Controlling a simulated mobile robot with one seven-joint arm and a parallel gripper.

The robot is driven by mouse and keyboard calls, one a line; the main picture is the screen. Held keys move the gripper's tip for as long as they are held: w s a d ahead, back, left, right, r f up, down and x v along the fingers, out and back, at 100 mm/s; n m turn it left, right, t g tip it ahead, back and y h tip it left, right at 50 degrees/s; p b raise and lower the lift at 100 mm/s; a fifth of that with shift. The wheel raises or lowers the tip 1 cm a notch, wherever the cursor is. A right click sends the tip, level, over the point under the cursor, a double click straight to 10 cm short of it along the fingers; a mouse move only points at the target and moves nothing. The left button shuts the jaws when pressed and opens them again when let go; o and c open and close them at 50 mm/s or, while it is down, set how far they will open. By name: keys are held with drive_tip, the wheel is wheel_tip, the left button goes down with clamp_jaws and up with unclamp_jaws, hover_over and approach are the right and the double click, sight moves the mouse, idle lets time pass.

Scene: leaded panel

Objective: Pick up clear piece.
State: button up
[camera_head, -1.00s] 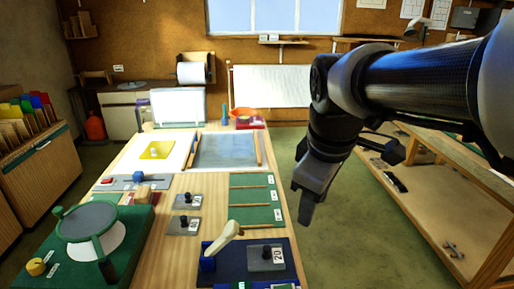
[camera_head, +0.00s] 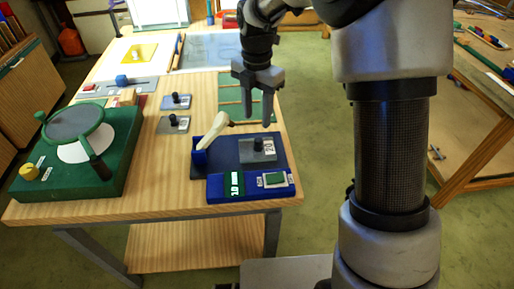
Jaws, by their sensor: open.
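My gripper (camera_head: 257,108) is open and points down over the right part of the wooden table, in front of the green slotted board (camera_head: 232,106). Nothing shows between its fingers. I cannot make out a piece that is surely the clear one. A pale grey, see-through-looking sheet (camera_head: 205,54) lies flat at the back of the table, partly hidden by my arm. A yellow piece (camera_head: 139,55) with a small knob lies on white paper to its left.
A blue station with a cream lever (camera_head: 216,131) and a grey plate marked 20 (camera_head: 257,152) stands at the table's front right. Two knobbed grey plates (camera_head: 173,124) lie left of it. A green base with a round grey disc (camera_head: 76,124) fills the front left.

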sight(258, 140)
wheel_tip(258, 140, down, 5)
drive_tip(key=shift+r, duration=0.2)
drive_tip(key=shift+s+d+f, duration=0.1)
drive_tip(key=shift+s+f, duration=0.05)
drive_tip(key=shift+f, duration=0.7)
drive_tip(key=shift+s+a+f, duration=0.1)
drive_tip(key=shift+s+f, duration=0.1)
drive_tip(key=shift+f, duration=0.7)
drive_tip(key=shift+s+d+f, duration=0.1)
drive_tip(key=shift+s+f, duration=0.05)
drive_tip(key=shift+f, duration=0.7)
drive_tip(key=c, duration=1)
